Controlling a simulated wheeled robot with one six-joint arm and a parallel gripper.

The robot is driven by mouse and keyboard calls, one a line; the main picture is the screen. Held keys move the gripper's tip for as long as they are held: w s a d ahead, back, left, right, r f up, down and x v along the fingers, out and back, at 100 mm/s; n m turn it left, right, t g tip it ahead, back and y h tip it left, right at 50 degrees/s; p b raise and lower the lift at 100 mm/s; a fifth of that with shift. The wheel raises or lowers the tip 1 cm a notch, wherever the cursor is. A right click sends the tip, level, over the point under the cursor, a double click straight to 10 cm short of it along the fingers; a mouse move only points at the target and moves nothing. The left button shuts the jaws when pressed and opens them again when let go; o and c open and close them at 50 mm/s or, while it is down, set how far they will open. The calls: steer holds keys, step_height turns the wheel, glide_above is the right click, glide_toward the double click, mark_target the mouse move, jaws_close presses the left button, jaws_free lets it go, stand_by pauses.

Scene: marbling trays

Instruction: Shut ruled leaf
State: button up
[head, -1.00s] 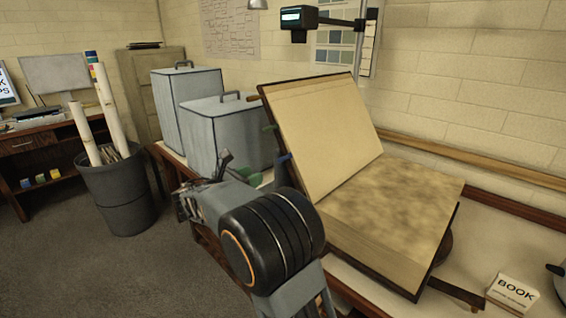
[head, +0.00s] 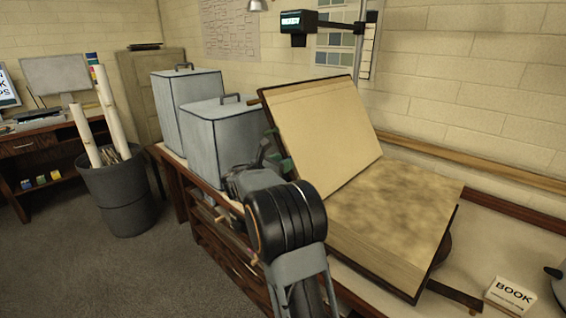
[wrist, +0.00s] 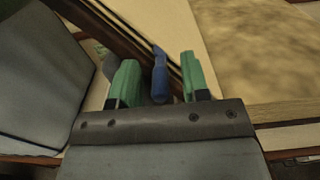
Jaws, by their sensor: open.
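The ruled leaf (head: 322,135) is a tan board with a dark edge. It stands raised and leans back at the left side of the thick open book (head: 375,255), whose mottled brown page faces up. In the wrist view, the leaf's pale face and dark edge (wrist: 120,28) run diagonally behind the fingers. My gripper (head: 277,157) is at the leaf's left edge. In the wrist view my gripper (wrist: 160,62) is open, its green fingers on either side of a blue tab (wrist: 160,82). I cannot tell whether either finger touches the tab.
Two grey lidded boxes (head: 222,140) stand close left of my gripper on the bench. A small white block marked BOOK (head: 511,294) lies at the front right. A bin of paper rolls (head: 117,195) stands on the floor.

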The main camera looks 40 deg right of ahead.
steer(key=shift+d, duration=0.15)
jaws_close()
stand_by(0.4)
